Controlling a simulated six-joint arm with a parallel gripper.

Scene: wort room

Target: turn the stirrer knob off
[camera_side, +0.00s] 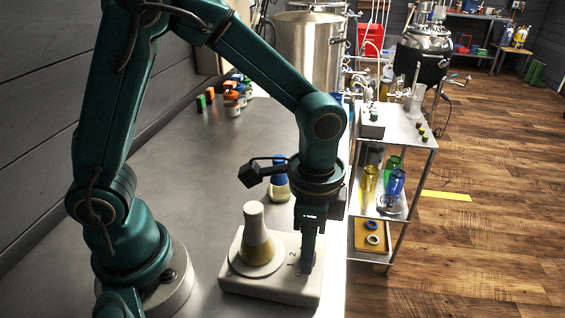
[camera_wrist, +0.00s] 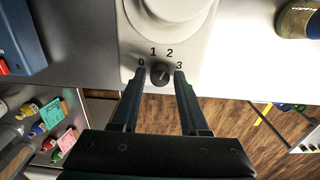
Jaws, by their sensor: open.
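The white stirrer (camera_side: 238,283) stands on the steel bench in the side view, with a conical flask (camera_side: 256,236) of yellowish liquid on its round plate. In the wrist view the stirrer's body (camera_wrist: 135,35) shows at the top, with a small dark knob (camera_wrist: 160,74) ringed by the digits 0, 1, 2 and 3. I cannot tell for sure which digit the knob points to. My gripper (camera_side: 307,272) points down at the knob end of the stirrer. Its fingers are open, one on each side of the knob; I cannot tell whether they touch it. The side view hides the knob behind my gripper.
A blue-topped flask (camera_side: 280,182) stands behind the stirrer. Several small bottles (camera_side: 233,100) stand further back on the bench. A steel cart (camera_side: 405,140) with glassware is beyond the bench's right edge. The bench between my base and the bottles is clear.

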